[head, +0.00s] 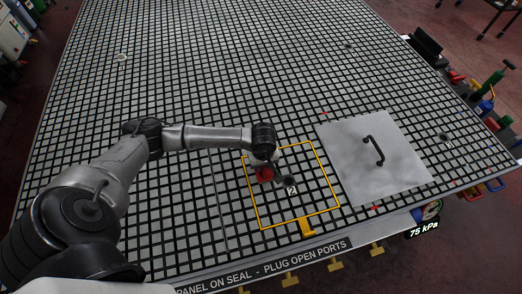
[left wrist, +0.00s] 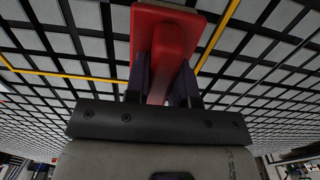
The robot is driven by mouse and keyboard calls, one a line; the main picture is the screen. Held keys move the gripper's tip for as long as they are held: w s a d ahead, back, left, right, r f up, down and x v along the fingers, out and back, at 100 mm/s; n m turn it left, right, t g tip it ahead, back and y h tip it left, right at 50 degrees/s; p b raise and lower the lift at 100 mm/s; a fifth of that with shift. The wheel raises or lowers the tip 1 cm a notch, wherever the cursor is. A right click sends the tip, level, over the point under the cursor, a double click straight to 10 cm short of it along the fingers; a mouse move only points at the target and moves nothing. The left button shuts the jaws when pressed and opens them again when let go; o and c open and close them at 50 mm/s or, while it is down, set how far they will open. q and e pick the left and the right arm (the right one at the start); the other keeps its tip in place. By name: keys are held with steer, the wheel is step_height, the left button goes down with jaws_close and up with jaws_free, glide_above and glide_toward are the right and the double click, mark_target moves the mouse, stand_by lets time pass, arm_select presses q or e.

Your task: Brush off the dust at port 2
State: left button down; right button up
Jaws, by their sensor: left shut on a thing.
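My left gripper (head: 266,166) is inside the yellow outline (head: 330,182) on the grid table. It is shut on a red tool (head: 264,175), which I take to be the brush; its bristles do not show. In the left wrist view the red tool (left wrist: 172,42) sits between the two dark fingers of my gripper (left wrist: 165,80). The port 2 label (head: 291,190) is just right of the red tool, with a small dark round spot, likely the port (head: 289,180), above it. Dust is too small to make out. My right gripper is not in view.
A grey panel (head: 350,160) with a black handle (head: 374,150) lies right of the yellow outline. A gauge readout (head: 423,226) says 75 kPa at the front edge. Small round pieces (head: 122,57) lie far off. The grid (head: 220,80) behind is mostly clear.

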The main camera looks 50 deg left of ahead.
arm_select(q)
step_height(320, 180, up, 2)
steer(key=shift+r, duration=0.2)
steer(key=shift+w+r+p, duration=0.15)
steer(key=shift+r+p, duration=1.8)
steer(key=shift+r, duration=0.95)
